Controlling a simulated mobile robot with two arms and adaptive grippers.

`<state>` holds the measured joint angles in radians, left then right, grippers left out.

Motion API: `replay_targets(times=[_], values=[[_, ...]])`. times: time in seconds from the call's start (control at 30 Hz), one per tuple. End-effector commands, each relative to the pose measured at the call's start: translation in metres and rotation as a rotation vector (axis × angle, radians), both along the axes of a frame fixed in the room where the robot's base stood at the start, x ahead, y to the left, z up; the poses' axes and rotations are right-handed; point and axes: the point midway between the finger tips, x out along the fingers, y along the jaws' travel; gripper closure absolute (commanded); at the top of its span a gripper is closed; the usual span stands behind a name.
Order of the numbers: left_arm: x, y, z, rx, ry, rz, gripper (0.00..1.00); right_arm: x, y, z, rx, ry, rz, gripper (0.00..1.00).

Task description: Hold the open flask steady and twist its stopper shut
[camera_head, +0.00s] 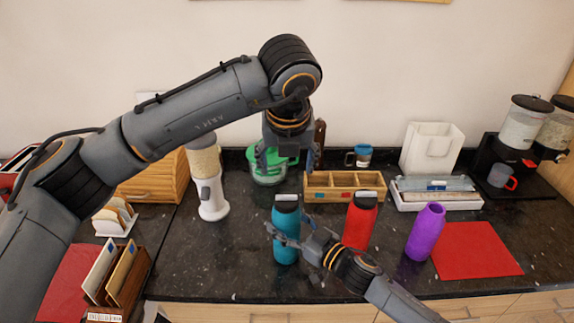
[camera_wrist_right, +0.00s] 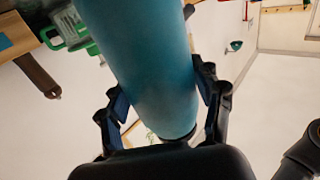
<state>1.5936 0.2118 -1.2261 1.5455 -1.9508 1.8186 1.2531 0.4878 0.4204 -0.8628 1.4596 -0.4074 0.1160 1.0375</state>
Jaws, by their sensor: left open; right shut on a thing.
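A teal flask (camera_head: 285,250) stands upright on the dark counter with a dark stopper (camera_head: 286,198) on its top. I cannot tell how tightly the stopper sits. My right gripper (camera_head: 288,238) is shut around the flask's body.
A red flask (camera_head: 359,226) with a dark cap and an uncapped purple flask (camera_head: 425,235) stand to the right, beside a red mat (camera_head: 480,252). Behind are a wooden divided box (camera_head: 345,192) and a green-lidded container (camera_head: 268,172). A white grinder-like device (camera_head: 211,195) stands left.

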Motion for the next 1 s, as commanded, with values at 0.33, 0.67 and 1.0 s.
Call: replay_targets(times=[0.33, 0.67, 1.0], values=[[0.0, 0.0, 0.0, 0.0, 0.0, 0.0, 0.3, 0.0, 0.0, 0.0, 0.0, 0.001, 0.0, 0.08], [0.0, 0.0, 0.0, 0.0, 0.0, 0.0, 0.3, -0.002, -0.002, 0.0, 0.0, 0.0, 0.0, 0.08], [0.0, 0.0, 0.0, 0.0, 0.0, 0.0, 0.3, -0.043, -0.044, -0.002, -0.003, 0.003, 0.0, 0.08]])
